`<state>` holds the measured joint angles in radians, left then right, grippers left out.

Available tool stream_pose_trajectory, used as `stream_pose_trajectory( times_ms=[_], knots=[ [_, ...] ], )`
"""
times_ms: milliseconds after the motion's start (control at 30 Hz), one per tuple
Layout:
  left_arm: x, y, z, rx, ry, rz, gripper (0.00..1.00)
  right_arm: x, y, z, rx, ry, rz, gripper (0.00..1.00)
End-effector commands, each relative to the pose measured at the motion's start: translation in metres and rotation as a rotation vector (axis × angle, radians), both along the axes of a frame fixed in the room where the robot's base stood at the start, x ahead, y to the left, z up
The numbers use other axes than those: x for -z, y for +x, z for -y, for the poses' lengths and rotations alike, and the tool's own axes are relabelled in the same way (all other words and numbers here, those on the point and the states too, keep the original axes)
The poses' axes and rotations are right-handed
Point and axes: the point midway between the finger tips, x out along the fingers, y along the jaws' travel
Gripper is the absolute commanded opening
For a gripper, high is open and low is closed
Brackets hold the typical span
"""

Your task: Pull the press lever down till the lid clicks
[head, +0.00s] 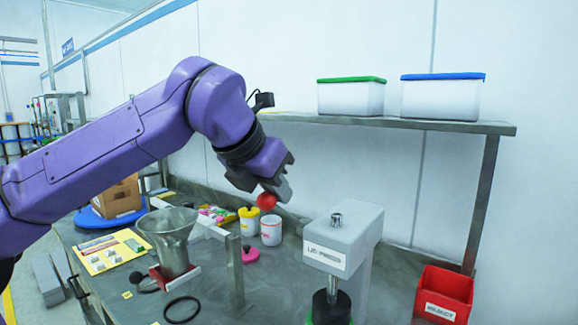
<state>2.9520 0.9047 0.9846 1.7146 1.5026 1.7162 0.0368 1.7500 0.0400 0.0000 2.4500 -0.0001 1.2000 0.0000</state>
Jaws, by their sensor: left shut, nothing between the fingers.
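The lid press (343,236) is a grey block with a "LID PRESS" label, standing front right of centre on the bench. A ram (332,290) comes down from it to a dark round part (330,309) with green at its base, cut by the lower picture edge. A red ball knob (266,201) shows left of the press; I see no rod joining it to the press. My left gripper (277,188) is shut, pointing down right at the knob, overlapping or just above it; I cannot tell if they touch. My right gripper is not in view.
A steel funnel (170,232), an upright metal post (235,272), a black ring (182,309) and two small tubs, yellow (249,220) and white (271,231), stand left of the press. A red reject bin (443,296) is at right. A shelf (400,122) holds two lidded boxes.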

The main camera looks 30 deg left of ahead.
Motion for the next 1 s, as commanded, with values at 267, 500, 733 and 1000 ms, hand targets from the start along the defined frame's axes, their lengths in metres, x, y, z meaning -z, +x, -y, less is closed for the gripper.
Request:
stream_pose_trajectory(
  times_ms=[267, 500, 733, 1000],
  knots=[
    [0.001, -0.001, 0.0, 0.0, 0.0, 0.0, 0.0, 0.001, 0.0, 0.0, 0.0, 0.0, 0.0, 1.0],
    [0.012, -0.006, -0.001, 0.001, -0.001, 0.0, 0.0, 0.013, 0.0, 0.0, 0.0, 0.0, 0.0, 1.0],
    [0.024, -0.015, -0.002, 0.001, 0.0, -0.002, 0.0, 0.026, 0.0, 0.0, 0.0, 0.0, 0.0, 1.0],
    [0.022, -0.015, -0.002, 0.0, 0.0, -0.001, 0.0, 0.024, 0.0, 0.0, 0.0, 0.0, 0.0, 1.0]
  ],
)
